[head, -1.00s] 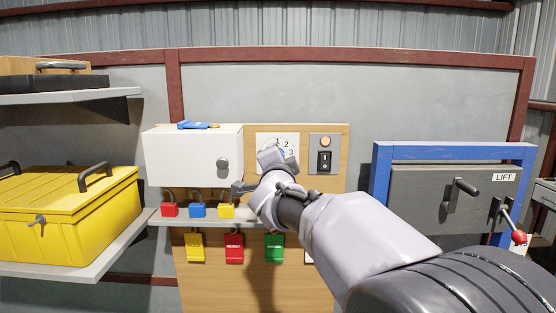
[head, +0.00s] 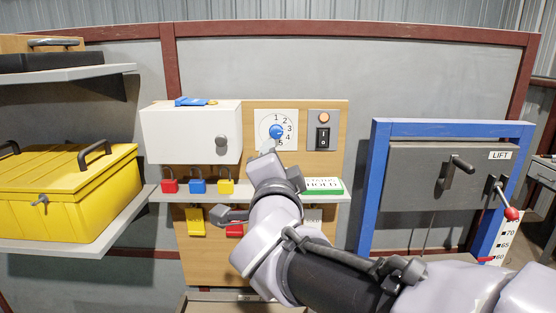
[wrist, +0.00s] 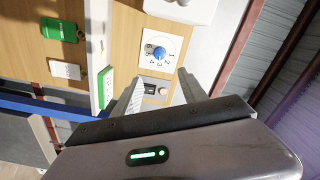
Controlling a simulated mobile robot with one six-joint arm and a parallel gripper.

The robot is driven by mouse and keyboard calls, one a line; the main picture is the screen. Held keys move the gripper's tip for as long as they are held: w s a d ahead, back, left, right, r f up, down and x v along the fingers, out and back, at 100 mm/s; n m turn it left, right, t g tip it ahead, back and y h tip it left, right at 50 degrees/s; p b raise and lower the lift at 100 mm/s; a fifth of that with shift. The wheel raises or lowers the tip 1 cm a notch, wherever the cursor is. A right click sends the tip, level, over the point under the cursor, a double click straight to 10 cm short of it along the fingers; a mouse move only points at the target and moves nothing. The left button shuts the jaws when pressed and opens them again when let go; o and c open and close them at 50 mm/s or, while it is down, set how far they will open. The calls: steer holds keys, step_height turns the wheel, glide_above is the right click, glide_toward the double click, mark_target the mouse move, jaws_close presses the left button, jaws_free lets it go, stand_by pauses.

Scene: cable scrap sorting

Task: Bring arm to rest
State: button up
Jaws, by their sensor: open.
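My arm reaches in from the lower right of the head view, bent at the wrist. Its end is in front of the wooden panel (head: 338,230), just below the numbered dial with a blue knob (head: 276,131). In the wrist view my gripper (wrist: 161,88) is open, its two fingers well apart with nothing between them. The dial also shows there (wrist: 160,53), beyond the fingertips. In the head view most of the gripper is foreshortened, and its fingers are hard to make out.
A narrow shelf (head: 165,194) holds red, blue and yellow padlocks and a green-and-white sign (head: 323,186). A white box (head: 180,135) stands above it. A switch (head: 323,138) is right of the dial. A yellow case (head: 65,205) is left; a blue-framed lift unit (head: 381,185) is right.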

steer(key=s+d+f+n+g, duration=0.3)
steer(key=s+f+g, duration=0.1)
steer(key=s+f, duration=0.3)
steer(key=s+d+f+n+g+y, duration=0.1)
steer(key=s+d+f+n+g, duration=0.1)
steer(key=s+d+f+g, duration=0.2)
steer(key=s+d+f+n+g+y, duration=0.1)
steer(key=s+d+f+n+g, duration=0.2)
steer(key=s+f, duration=0.7)
steer(key=s+g, duration=0.1)
steer(key=s, duration=0.5)
steer(key=shift+s+d+f+n, duration=0.25)
steer(key=shift+s+d+n, duration=0.05)
steer(key=shift+s, duration=0.1)
